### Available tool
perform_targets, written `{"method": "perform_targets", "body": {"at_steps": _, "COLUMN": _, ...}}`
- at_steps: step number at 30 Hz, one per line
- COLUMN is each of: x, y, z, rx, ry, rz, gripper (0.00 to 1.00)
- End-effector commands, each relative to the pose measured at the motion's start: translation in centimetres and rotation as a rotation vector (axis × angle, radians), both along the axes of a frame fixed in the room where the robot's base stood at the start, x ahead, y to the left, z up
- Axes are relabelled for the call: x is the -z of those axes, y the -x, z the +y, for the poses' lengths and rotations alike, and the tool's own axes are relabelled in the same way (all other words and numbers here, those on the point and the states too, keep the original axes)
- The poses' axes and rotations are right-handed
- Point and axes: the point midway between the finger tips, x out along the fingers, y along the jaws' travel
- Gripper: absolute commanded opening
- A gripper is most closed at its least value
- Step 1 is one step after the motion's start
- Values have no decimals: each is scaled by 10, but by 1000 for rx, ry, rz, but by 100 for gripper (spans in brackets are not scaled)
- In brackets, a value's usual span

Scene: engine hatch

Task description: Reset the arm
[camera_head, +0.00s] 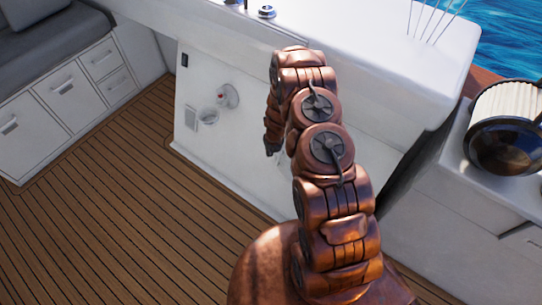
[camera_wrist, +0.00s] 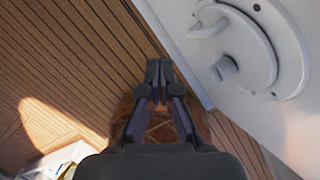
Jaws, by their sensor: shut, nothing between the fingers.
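My gripper (camera_wrist: 158,82) shows in the wrist view with its two dark fingers together and nothing between them. It points down over the wooden deck. In the head view my copper-coloured arm rises from the lower right and bends over at the top. The dark gripper end (camera_head: 272,147) hangs low in front of the white console wall, partly hidden by the arm. A round white hatch (camera_wrist: 238,50) with a grey handle is at the upper right of the wrist view, beside the gripper and apart from it.
The plank deck (camera_head: 110,200) is clear at the left. White drawers (camera_head: 75,95) under a grey seat stand at the upper left. The white console (camera_head: 350,50) is behind my arm. A black round filter-like part (camera_head: 505,140) sits on the right counter. White papers (camera_wrist: 62,158) lie lower left.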

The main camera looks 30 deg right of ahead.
Motion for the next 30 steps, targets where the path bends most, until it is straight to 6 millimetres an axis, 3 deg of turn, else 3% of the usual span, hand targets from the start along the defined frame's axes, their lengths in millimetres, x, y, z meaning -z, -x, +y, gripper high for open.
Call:
{"method": "perform_targets", "body": {"at_steps": 6, "x": -16, "y": -2, "z": 1, "rx": 1, "ry": -1, "rz": 1, "gripper": 0}}
{"method": "perform_targets", "body": {"at_steps": 20, "x": -29, "y": -6, "z": 6, "rx": -35, "ry": -2, "rz": -5, "gripper": 0}}
{"method": "perform_targets", "body": {"at_steps": 23, "x": -49, "y": -9, "z": 13, "rx": -117, "ry": -6, "rz": -15, "gripper": 0}}
{"method": "perform_targets", "body": {"at_steps": 30, "x": -124, "y": -12, "z": 43, "rx": -443, "ry": -9, "rz": -57, "gripper": 0}}
